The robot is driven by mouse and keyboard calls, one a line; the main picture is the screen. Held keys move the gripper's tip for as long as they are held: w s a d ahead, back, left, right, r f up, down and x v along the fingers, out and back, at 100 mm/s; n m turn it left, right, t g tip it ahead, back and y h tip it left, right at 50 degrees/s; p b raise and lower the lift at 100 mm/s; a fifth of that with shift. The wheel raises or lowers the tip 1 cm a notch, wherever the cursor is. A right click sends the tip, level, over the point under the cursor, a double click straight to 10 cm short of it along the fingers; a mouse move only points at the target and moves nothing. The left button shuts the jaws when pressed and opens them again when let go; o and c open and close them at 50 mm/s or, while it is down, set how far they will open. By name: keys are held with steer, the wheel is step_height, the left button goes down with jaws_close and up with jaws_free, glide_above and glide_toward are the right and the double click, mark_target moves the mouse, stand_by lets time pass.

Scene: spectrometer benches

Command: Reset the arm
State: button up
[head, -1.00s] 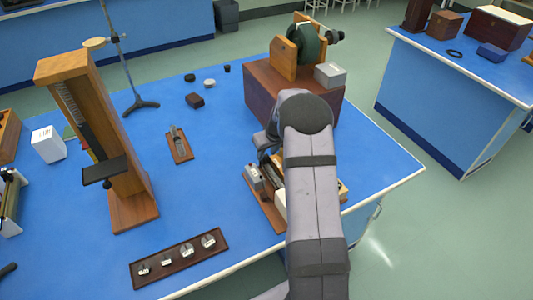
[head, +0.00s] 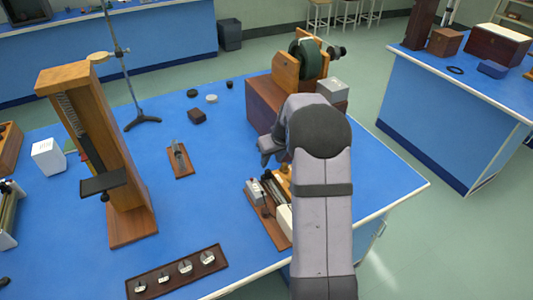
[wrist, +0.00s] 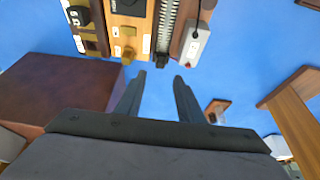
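My gripper (wrist: 160,78) shows in the wrist view with its two fingers apart and nothing between them. Blue bench top shows between and beyond the fingertips. In the head view my arm reaches over the right part of the blue bench (head: 225,215), and its wrist hides most of the gripper. The wooden-based apparatus (head: 256,192) with a grey switch box lies below the arm. In the wrist view the grey switch box (wrist: 196,42), a dark coil (wrist: 167,25) and a brass-fitted wooden block (wrist: 127,35) sit beyond the fingertips, apart from them.
A dark red-brown box (wrist: 50,100) is left in the wrist view; a wooden stand (wrist: 295,115) is right. In the head view, a tall wooden stand (head: 125,195) and a tray of small weights (head: 175,272) stand left. The bench centre is mostly clear.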

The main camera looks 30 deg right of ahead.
steer(key=shift+a, duration=0.1)
steer(key=s+a+g, duration=0.2)
steer(key=s+a, duration=0.8)
steer(key=s, duration=0.5)
steer(key=s+a+g, duration=0.3)
steer(key=s+a, duration=0.6)
steer(key=s, duration=0.6)
step_height(320, 180, down, 18)
steer(key=b, duration=1.8)
steer(key=shift+a+f+b, duration=0.15)
steer(key=shift+a+b, duration=0.05)
steer(key=shift+b, duration=0.15)
